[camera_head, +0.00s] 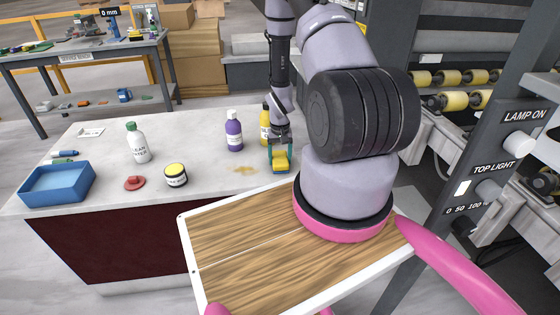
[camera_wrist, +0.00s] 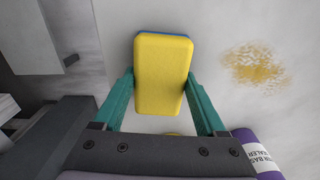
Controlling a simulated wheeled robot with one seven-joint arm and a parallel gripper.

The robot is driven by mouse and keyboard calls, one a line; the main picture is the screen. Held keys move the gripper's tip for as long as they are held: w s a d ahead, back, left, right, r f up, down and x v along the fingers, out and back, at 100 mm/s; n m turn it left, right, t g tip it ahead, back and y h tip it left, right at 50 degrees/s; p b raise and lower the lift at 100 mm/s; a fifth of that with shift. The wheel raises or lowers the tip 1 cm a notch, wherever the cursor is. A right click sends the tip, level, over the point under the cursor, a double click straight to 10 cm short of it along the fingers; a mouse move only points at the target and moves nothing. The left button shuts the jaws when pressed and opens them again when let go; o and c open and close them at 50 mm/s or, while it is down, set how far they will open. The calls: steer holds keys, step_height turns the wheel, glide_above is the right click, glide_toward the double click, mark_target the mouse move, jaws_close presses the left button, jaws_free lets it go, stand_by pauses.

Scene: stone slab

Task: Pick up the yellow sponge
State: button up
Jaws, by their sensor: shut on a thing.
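The yellow sponge (camera_wrist: 161,72) has a thin blue layer along one edge. It sits between the two green fingers of my gripper (camera_wrist: 160,98), which are shut on its sides. In the head view the sponge (camera_head: 281,161) shows at the tip of my gripper (camera_head: 279,154), over the front right part of the pale slab (camera_head: 215,187). I cannot tell for certain whether the sponge still touches the slab.
A brown stain (camera_head: 243,170) lies left of the sponge. A purple bottle (camera_head: 234,132) and a yellow bottle (camera_head: 265,125) stand behind. A black jar (camera_head: 175,175), red lid (camera_head: 134,183), white bottle (camera_head: 137,143) and blue tray (camera_head: 58,184) are farther left. A wooden board (camera_head: 235,235) is in front.

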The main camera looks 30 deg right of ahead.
mark_target(280, 157)
step_height(280, 157, up, 10)
stand_by(0.5)
